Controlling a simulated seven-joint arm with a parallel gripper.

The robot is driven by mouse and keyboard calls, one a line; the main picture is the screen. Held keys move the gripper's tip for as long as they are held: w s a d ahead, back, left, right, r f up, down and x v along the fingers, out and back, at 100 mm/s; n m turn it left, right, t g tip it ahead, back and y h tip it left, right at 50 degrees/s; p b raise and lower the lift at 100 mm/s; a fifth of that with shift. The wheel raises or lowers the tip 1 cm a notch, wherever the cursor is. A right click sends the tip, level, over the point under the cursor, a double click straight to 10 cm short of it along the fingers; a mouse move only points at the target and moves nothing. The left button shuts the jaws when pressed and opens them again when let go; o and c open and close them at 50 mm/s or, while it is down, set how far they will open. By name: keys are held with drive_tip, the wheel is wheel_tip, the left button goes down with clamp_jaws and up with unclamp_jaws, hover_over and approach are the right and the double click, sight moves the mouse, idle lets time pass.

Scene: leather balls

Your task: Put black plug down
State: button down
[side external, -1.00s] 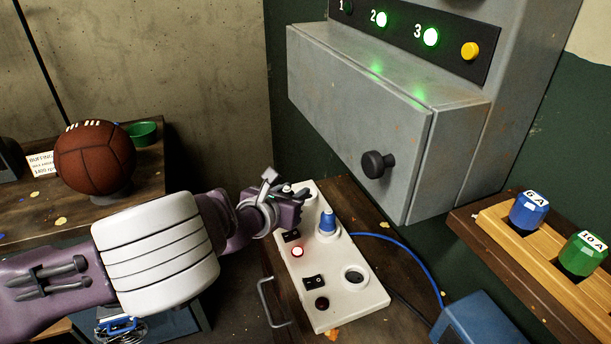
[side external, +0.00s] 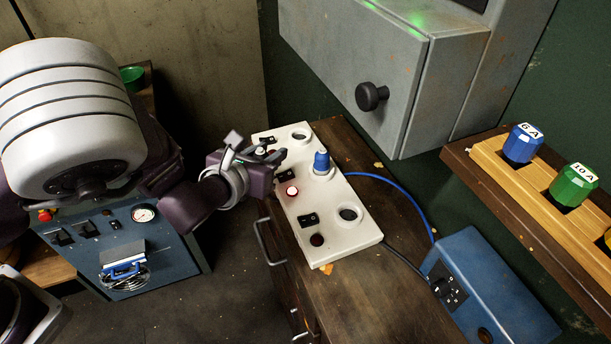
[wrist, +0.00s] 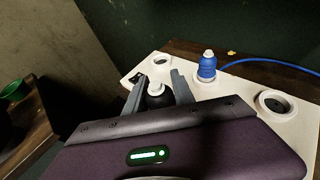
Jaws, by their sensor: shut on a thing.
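The black plug (wrist: 157,100), with a white tip, stands between my gripper's two fingers in the wrist view. My gripper (side external: 268,154) is shut on it, at the far left edge of the white socket panel (side external: 335,225). The plug is mostly hidden by the gripper in the side view. The far socket (side external: 300,136) of the panel is empty; it also shows in the wrist view (wrist: 161,61). A blue plug (side external: 321,163) with a blue cable sits upright in the middle socket. The near socket (side external: 350,214) is empty.
A wooden bench (side external: 350,290) carries the panel, with bare wood at its right and front. A blue box (side external: 485,290) stands at the right front. A grey cabinet with a black knob (side external: 371,97) overhangs behind. A wooden rack holds blue and green knobs (side external: 573,184) at right.

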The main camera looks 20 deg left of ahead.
sight(376, 307)
drive_tip(key=shift+d, duration=0.1)
